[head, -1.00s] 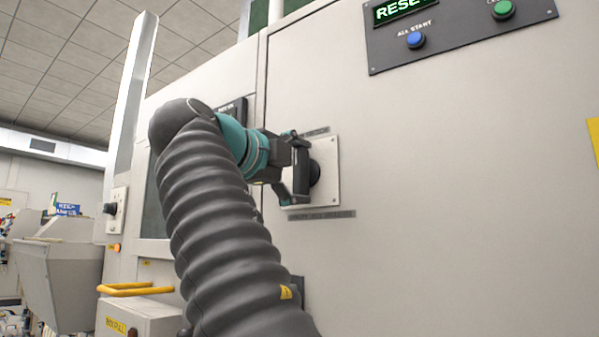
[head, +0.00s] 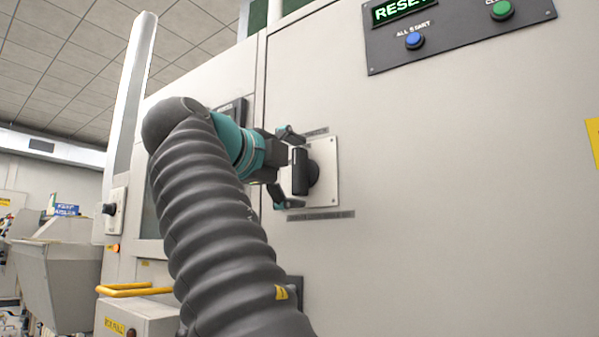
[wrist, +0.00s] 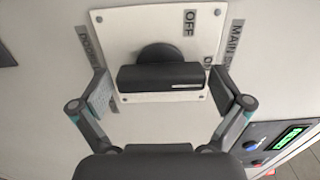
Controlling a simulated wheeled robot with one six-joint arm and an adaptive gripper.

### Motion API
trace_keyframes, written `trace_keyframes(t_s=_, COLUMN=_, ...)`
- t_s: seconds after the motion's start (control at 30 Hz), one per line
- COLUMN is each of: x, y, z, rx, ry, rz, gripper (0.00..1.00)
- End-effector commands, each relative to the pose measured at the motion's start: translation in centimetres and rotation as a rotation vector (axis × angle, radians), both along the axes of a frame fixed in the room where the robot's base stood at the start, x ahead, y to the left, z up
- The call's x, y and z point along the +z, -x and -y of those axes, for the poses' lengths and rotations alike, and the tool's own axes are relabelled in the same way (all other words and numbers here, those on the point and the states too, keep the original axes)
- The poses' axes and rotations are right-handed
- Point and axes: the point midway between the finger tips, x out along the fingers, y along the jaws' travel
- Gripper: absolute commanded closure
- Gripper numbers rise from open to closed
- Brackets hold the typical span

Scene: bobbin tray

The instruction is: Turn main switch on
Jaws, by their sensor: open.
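The main switch is a black bar handle (head: 300,171) on a round hub, on a pale square plate (head: 325,185) fixed to the cabinet front. The handle stands upright in the head view. In the wrist view the handle (wrist: 150,78) lies across the picture, its white mark at the right end. That end points to a label beginning with "O", partly hidden by a finger; "OFF" is at the plate's top. My gripper (head: 284,166) is open in front of the handle. In the wrist view its fingers (wrist: 161,92) are spread, one beyond each handle end, with gaps.
A dark panel (head: 462,38) with a lit RESET display, a blue button (head: 414,40) and a green button (head: 502,10) is at upper right. A yellow handle (head: 137,290) juts out at lower left.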

Motion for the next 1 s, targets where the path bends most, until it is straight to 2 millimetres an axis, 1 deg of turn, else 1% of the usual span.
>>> trace_keyframes(t_s=0.17, x=0.1, y=2.1, z=-1.6, rx=0.005, ry=0.001, rz=0.000, gripper=0.00)
trace_keyframes(t_s=0.4, x=0.0, y=5.6, z=-4.4, rx=0.004, ry=0.000, rz=0.001, gripper=0.00)
trace_keyframes(t_s=0.6, x=0.0, y=7.8, z=-6.1, rx=0.003, ry=0.001, rz=0.002, gripper=0.00)
trace_keyframes(t_s=0.8, x=-0.1, y=8.9, z=-6.7, rx=0.000, ry=0.000, rz=0.002, gripper=0.00)
trace_keyframes(t_s=1.0, x=-0.1, y=9.0, z=-6.8, rx=-0.001, ry=0.001, rz=0.003, gripper=0.00)
